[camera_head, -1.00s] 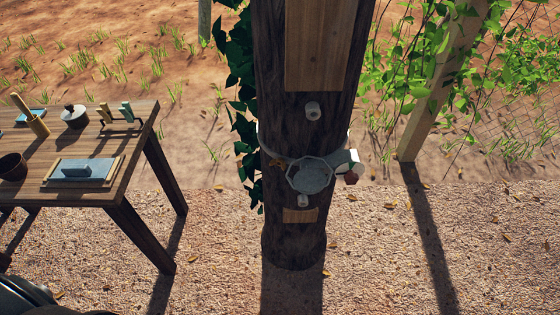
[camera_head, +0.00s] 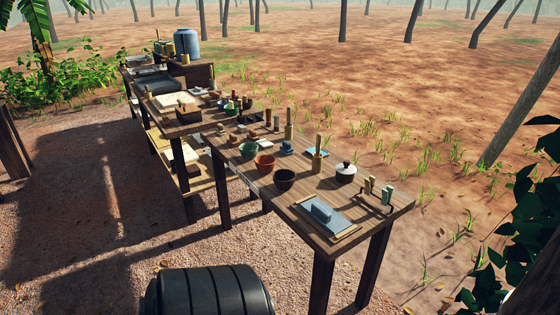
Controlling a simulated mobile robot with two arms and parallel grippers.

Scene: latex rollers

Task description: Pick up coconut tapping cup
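A dark brown bowl-shaped cup (camera_head: 284,180), which looks like the coconut tapping cup, stands upright on the near wooden table (camera_head: 392,214). A terracotta cup (camera_head: 264,165) and a green cup (camera_head: 248,151) stand in a row with it, farther off and to its left. The dark cup's rim is open upward and nothing touches it. Neither of my grippers is in view.
A grey sharpening stone on a tray (camera_head: 322,212) lies in front of the cup. A lidded pot (camera_head: 346,172), a wooden-handled holder (camera_head: 317,160) and a small tool rack (camera_head: 378,191) stand to its right. More tables run behind. Leaves (camera_head: 520,240) hang at right.

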